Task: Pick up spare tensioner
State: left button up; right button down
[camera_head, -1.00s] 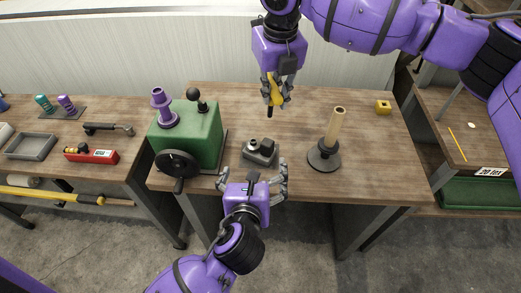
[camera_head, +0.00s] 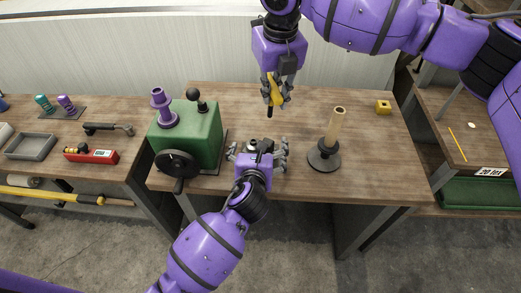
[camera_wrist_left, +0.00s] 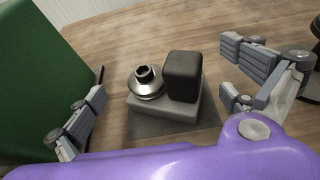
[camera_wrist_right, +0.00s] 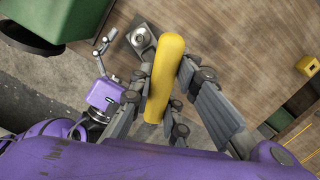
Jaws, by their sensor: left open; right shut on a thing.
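The spare tensioner (camera_wrist_left: 165,95) is a grey block with a round metal disc and a dark upright block on top. It sits on the wooden bench between the green machine and the spindle stand. My left gripper (camera_head: 258,153) is open around it, with one finger on each side in the left wrist view (camera_wrist_left: 165,85); I see gaps between the fingers and the part. My right gripper (camera_head: 276,98) is shut on a yellow-handled tool (camera_wrist_right: 166,80) with a dark tip, held above the bench behind the tensioner.
A green machine (camera_head: 188,135) with a handwheel stands left of the tensioner. A black-based stand with a wooden rod (camera_head: 335,128) stands on its right. A small yellow block (camera_head: 383,107) lies at the back right. The bench between rod and right edge is clear.

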pick_arm(q)
jog(key=shift+w, duration=0.2)
jog(key=shift+s, duration=0.1)
jog(key=shift+c, duration=1.2)
jog(key=c, duration=1.6)
jog(key=shift+r, duration=0.65)
notch_tip(320, 180, up, 3)
jog(key=shift+f, duration=0.2)
jog(key=s, duration=1.7)
pick_arm(e)
jog(key=shift+r, duration=0.1)
pick_arm(q)
jog(key=w+r, duration=0.2)
jog(key=w, duration=0.3)
jog(key=w+r, duration=0.2)
jog(key=w, duration=0.4)
jog(key=w+r, duration=0.2)
jog(key=w, duration=0.4)
jog(key=shift+d+r, duration=0.1)
jog(key=shift+d, duration=0.15)
